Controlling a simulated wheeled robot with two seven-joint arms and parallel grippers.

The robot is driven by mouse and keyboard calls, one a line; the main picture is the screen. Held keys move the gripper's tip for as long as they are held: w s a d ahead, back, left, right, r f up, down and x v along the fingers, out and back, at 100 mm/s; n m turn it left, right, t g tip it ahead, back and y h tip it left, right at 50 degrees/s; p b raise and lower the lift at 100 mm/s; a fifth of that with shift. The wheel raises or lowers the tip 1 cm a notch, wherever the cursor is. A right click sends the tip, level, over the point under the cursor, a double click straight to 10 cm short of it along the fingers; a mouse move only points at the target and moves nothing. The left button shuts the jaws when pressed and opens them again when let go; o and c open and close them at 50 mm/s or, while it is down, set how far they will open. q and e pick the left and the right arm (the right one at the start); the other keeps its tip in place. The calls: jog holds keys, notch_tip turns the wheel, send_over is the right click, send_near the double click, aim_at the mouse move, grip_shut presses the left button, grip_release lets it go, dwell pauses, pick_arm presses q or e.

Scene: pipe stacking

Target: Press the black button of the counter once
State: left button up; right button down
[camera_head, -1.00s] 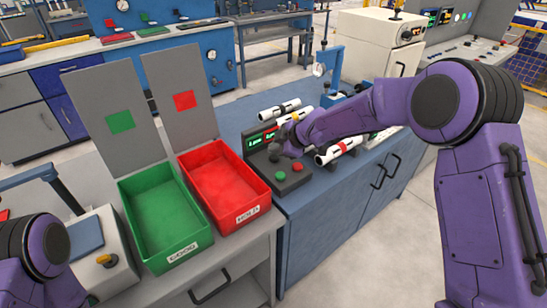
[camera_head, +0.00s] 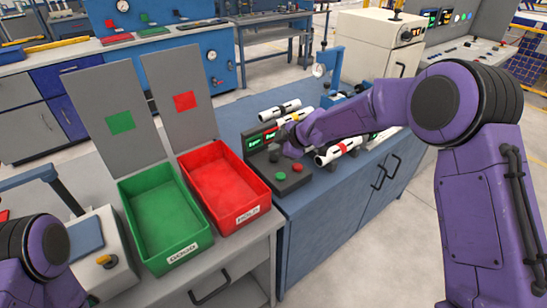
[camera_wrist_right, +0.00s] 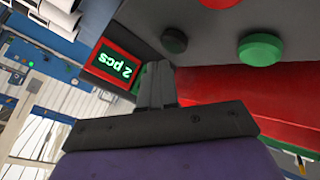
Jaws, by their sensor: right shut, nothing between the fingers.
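The counter is a dark grey box (camera_head: 292,184) on the blue cabinet, with a lit display (camera_head: 262,138), a green button (camera_head: 280,176) and a red button (camera_head: 297,168). In the right wrist view the display (camera_wrist_right: 112,69) reads "2 pcs" upside down. The black button (camera_wrist_right: 173,40) shows there, beside the counter's green button (camera_wrist_right: 260,49). My right gripper (camera_wrist_right: 157,70) is shut and empty, its tips over the counter between the display and the black button. I cannot tell its height above the surface. Only my left arm shows at lower left; its gripper is out of view.
A green bin (camera_head: 205,239) and a red bin (camera_head: 262,207) stand left of the counter. Several white pipes lie around my right forearm, including one with a red band (camera_head: 338,151). A blue stand (camera_head: 336,65) rises behind them.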

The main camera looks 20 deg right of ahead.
aim_at(276, 159)
jog(key=shift+f, duration=0.15)
dwell(0.4)
jog(key=shift+f, duration=0.3)
jog(key=shift+f+b, duration=0.45)
dwell(0.6)
jog(key=shift+r+p, duration=0.9)
jog(key=shift+p, duration=0.1)
notch_tip(276, 159, up, 5)
jog(key=p, duration=0.5)
jog(key=shift+r+p, duration=0.1)
jog(key=shift+p, duration=0.25)
